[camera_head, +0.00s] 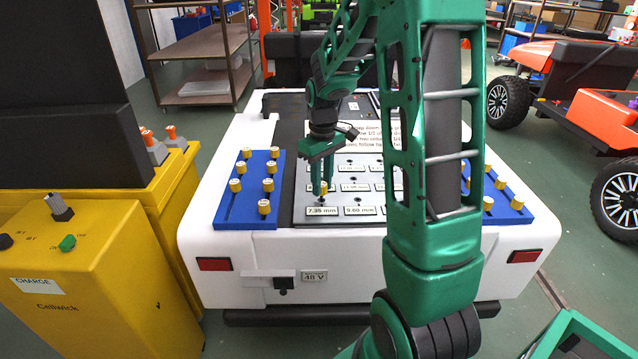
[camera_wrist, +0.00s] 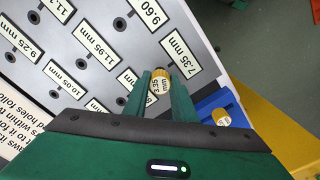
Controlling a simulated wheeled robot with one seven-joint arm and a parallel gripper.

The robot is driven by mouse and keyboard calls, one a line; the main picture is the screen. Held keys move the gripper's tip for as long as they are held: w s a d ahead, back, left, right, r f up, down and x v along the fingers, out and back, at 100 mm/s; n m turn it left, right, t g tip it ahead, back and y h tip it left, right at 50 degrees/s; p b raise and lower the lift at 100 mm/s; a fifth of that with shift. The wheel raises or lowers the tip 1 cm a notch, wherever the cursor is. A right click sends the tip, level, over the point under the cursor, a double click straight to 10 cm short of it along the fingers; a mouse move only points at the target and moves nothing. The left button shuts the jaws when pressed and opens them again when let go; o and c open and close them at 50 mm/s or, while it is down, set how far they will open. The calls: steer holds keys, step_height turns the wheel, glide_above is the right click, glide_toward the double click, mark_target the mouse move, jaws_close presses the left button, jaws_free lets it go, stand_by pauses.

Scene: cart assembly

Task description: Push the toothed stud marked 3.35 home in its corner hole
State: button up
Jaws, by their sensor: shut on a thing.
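A yellow stud (camera_wrist: 160,80) with a small printed size mark is between the fingertips of my gripper (camera_wrist: 163,92). The mark's first digit is hard to read. In the head view my gripper (camera_head: 323,186) points down over the near left corner of the grey hole panel (camera_head: 303,170). The panel's closest label reads 7.35 mm (camera_wrist: 180,52). The gripper is shut on the stud, which looks roughly upright. The fingers and stud hide the corner hole, and I cannot tell how deep the stud sits.
A blue tray (camera_head: 232,205) with several yellow studs lies left of the panel. Another blue tray (camera_head: 515,213) with studs lies to the right, partly behind my arm. Other panel holes beside the corner look empty. A yellow charging cabinet (camera_head: 90,285) stands at the left.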

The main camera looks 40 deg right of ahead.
steer(key=shift+f, duration=1.4)
stand_by(0.4)
steer(key=o, duration=1.1)
steer(key=shift+r, duration=0.1)
step_height(320, 180, up, 11)
steer(key=shift+f, duration=0.2)
steer(key=s+a+m, duration=0.1)
steer(key=s+m, duration=0.1)
steer(key=s, duration=0.7)
steer(key=s+a+m, duration=0.1)
steer(key=s+m, duration=0.2)
steer(key=s, duration=0.6)
steer(key=s+a+m, duration=0.1)
steer(key=s+m, duration=0.2)
steer(key=s, duration=0.7)
steer(key=shift+s+a+r, duration=0.1)
steer(key=shift+a, duration=0.25)
